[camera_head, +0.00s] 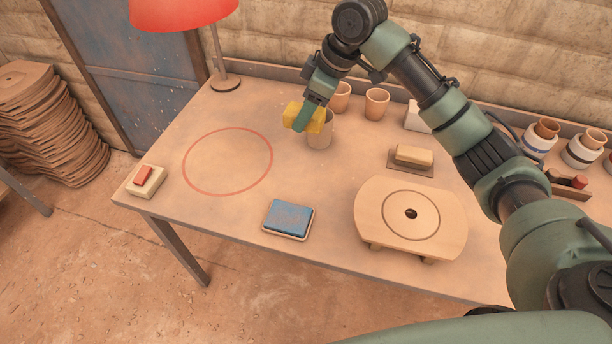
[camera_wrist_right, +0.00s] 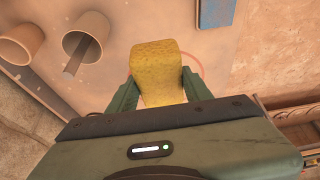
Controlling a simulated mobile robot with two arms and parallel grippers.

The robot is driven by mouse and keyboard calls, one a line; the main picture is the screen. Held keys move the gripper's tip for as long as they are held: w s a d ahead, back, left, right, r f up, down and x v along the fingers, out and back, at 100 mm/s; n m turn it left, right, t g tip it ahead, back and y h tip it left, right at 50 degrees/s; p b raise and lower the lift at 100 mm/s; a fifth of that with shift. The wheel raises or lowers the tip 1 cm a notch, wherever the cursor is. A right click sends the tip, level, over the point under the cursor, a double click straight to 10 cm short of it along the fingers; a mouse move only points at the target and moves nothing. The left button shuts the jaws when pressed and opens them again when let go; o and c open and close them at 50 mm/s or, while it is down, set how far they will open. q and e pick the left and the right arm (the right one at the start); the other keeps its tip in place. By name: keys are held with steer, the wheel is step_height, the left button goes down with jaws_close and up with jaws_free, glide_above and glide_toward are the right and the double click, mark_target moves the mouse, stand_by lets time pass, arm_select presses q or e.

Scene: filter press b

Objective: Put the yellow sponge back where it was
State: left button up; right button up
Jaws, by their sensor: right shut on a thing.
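The yellow sponge (camera_head: 294,115) is held up over the back of the table in the head view. My right gripper (camera_head: 308,116) is shut on it, with one finger on each side in the wrist view, where the sponge (camera_wrist_right: 158,70) fills the space between the fingers (camera_wrist_right: 158,88). In the head view the sponge is just left of and partly in front of a beige cup (camera_head: 320,134). I cannot tell whether they touch. My left gripper is not in view.
A red circle (camera_head: 185,168) marks a clear area at the table's left. A blue pad (camera_head: 288,218) lies at the front, beside a round-holed wooden board (camera_head: 440,232). A tan block (camera_head: 413,155) lies behind the board. More cups (camera_head: 377,104) and a red lamp (camera_head: 226,84) stand at the back.

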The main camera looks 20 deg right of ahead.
step_height(320, 180, down, 14)
steer(key=shift+r, duration=0.1)
steer(key=shift+f, duration=2.4)
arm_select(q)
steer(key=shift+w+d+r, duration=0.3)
arm_select(e)
steer(key=o, duration=1.2)
steer(key=shift+f, duration=0.1)
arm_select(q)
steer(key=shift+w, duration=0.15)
arm_select(e)
steer(key=v, duration=1.2)
steer(key=shift+r, duration=0.25)
